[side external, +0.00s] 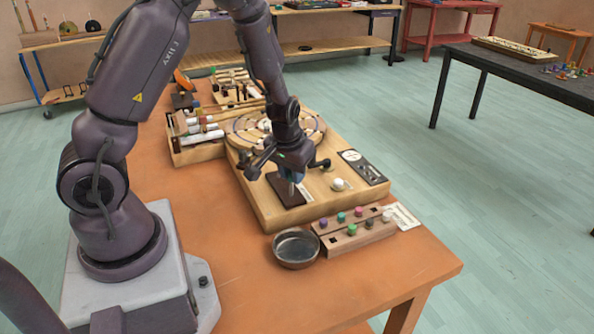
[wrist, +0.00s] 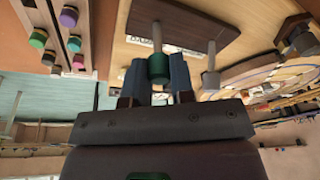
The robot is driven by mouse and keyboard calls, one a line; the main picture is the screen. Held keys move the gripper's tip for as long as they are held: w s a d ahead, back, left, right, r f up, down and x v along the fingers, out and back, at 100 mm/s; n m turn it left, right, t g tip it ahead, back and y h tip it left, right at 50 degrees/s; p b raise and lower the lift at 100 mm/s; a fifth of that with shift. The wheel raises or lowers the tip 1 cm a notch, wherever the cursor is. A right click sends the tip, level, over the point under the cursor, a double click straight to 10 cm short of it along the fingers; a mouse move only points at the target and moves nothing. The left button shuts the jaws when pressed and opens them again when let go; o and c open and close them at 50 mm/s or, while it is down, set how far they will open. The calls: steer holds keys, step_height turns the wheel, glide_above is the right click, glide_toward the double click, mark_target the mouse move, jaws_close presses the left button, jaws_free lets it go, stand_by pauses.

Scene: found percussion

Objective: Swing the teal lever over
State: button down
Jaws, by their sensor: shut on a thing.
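The teal lever has a metal rod (side external: 291,189) standing on a dark brown plate (side external: 283,203), which is fixed on a wooden board. In the wrist view the lever's dark teal knob (wrist: 158,67) sits at the end of the rod. My gripper (side external: 293,178) is over the plate with its blue fingers low around the knob. In the wrist view my gripper (wrist: 158,78) is shut on the knob, one finger on each side. In the side view the fingers mostly hide the knob.
The wooden board (side external: 262,215) also carries a round dial (side external: 245,122), a white knob (side external: 338,184) and a dark panel (side external: 372,173). A metal bowl (side external: 296,248) and a block with coloured pegs (side external: 355,240) stand in front. The orange table (side external: 420,262) is clear at front right.

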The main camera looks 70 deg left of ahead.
steer(key=shift+s+a+t, duration=0.1)
steer(key=shift+s+t, duration=0.7)
steer(key=shift+t, duration=0.5)
steer(key=shift+s+f+t, duration=0.15)
steer(key=shift+s+t, duration=0.35)
steer(key=shift+t, duration=0.5)
steer(key=shift+s+f+n, duration=0.1)
steer(key=shift+s+n, duration=0.05)
steer(key=shift+n, duration=0.15)
steer(key=c, duration=1)
jaws_free()
steer(key=shift+o, duration=0.2)
